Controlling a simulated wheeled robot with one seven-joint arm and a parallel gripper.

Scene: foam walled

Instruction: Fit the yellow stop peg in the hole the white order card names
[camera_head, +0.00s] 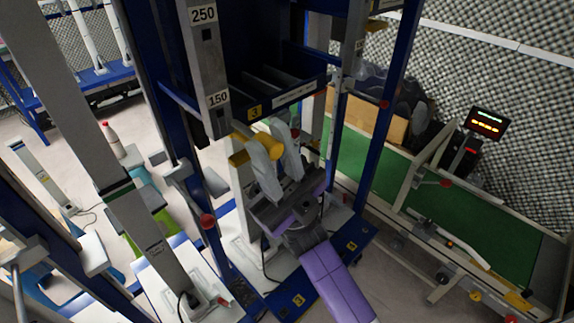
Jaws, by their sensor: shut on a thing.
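The yellow stop peg (240,156) is held between the pale fingers of my gripper (264,142), in the middle of the head view. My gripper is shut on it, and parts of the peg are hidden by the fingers. The peg is just below and right of a grey upright post (207,75) with the labels 250 and 150. A dark square hole (207,35) shows below the 250 label. I cannot tell whether the peg touches the post. A white strip card (293,95) is on the blue frame above my gripper; its writing is too small to read.
Blue uprights (385,105) stand close on the right. A green conveyor (470,225) and a lit display (487,123) are farther right. Another grey post (125,190) stands at left.

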